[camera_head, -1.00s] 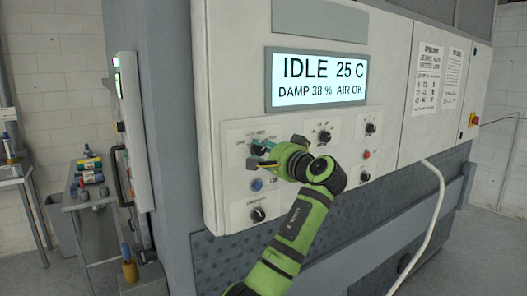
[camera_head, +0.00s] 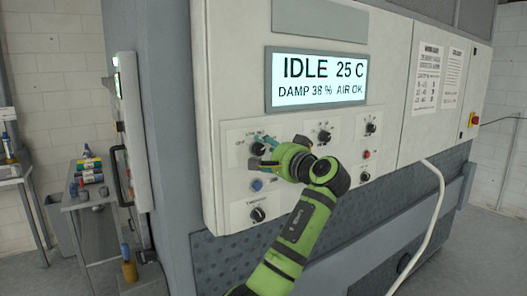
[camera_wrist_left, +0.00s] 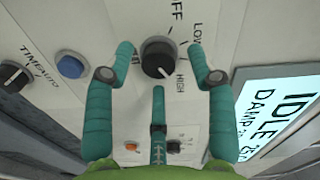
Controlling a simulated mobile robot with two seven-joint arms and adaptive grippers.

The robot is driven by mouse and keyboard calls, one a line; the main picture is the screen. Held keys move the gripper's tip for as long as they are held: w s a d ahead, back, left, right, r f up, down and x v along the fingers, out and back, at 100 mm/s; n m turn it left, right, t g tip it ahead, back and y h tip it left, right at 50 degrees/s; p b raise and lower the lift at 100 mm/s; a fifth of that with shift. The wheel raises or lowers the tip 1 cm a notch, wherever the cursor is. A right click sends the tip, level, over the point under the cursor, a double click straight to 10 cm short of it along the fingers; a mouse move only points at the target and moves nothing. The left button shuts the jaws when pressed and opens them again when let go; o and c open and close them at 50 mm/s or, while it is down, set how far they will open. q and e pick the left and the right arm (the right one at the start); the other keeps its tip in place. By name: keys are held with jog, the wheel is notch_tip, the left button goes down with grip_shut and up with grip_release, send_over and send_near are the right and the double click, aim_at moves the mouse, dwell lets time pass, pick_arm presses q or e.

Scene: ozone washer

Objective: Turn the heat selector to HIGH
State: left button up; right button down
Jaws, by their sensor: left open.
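The heat selector is a round dark knob (camera_wrist_left: 158,57) on the pale panel, with OFF, LOW and HIGH printed around it in the left wrist view. Its white pointer mark faces the lower right, toward the HIGH label. My left gripper (camera_wrist_left: 165,65) is open, with teal fingers on either side of the knob and another finger below it. No finger clearly touches the knob. In the head view, my left gripper (camera_head: 268,152) is in front of the selector (camera_head: 257,149) and partly covers it and its labels. My right gripper is not in view.
A blue button (camera_head: 257,184) and a timer knob (camera_head: 258,214) sit below the selector. Other knobs (camera_head: 324,136) are to its right. The display (camera_head: 318,79) above reads IDLE 25 C. A white hose (camera_head: 437,215) hangs at the right. A side table (camera_head: 91,200) holds bottles.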

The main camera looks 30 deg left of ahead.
pick_arm(q)
jog(key=v, duration=1.1)
jog(key=shift+d, duration=0.1)
